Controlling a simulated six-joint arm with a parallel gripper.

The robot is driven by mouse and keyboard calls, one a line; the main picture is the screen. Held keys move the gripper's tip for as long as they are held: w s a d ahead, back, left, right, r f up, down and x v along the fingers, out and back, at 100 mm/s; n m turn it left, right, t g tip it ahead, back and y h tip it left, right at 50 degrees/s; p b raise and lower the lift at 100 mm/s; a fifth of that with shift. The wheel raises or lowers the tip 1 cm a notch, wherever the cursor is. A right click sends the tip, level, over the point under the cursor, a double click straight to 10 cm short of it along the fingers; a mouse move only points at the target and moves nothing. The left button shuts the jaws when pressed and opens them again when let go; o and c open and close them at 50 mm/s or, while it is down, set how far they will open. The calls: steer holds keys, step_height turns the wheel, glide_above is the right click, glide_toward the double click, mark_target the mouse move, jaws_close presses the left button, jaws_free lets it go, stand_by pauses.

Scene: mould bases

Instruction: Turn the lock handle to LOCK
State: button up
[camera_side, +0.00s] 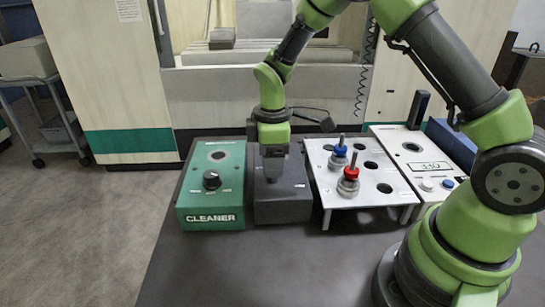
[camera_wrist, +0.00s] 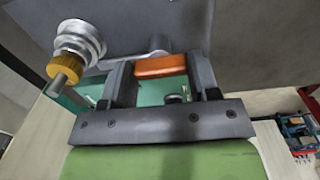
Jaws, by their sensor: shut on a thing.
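My gripper (camera_side: 272,172) points down over the dark grey box (camera_side: 283,208) in the side view. In the wrist view my gripper (camera_wrist: 161,72) has its two fingers on either side of an orange bar (camera_wrist: 158,66), which looks like the lock handle, and is shut on it. A grey rounded arm runs beside the bar on its left. In the side view the handle is hidden behind my gripper. I see no readable LOCK mark, so I cannot tell which way the handle points.
A green CLEANER box (camera_side: 211,198) with a black knob stands close on the left. On the right is a white stand (camera_side: 340,190) with blue-topped and red-topped fittings. A silver fitting with a yellow knob (camera_wrist: 64,68) shows in the wrist view. The front table is clear.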

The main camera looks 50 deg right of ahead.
steer(key=o, duration=0.9)
step_height(320, 180, up, 9)
steer(key=shift+r, duration=0.5)
steer(key=s+a+r+m+t+y, duration=0.1)
steer(key=s+r+m+t, duration=0.2)
steer(key=s+r+m, duration=0.5)
steer(key=s+r+m+t, duration=0.1)
steer(key=s, duration=0.3)
steer(key=s+a+m+t, duration=0.1)
steer(key=s+m, duration=0.1)
steer(key=s, duration=0.1)
steer(key=s+r+m+t+y, duration=0.1)
steer(key=s+m+t, duration=0.1)
steer(key=s, duration=0.2)
steer(key=shift+s+a+r, duration=0.3)
steer(key=shift+a+r, duration=0.05)
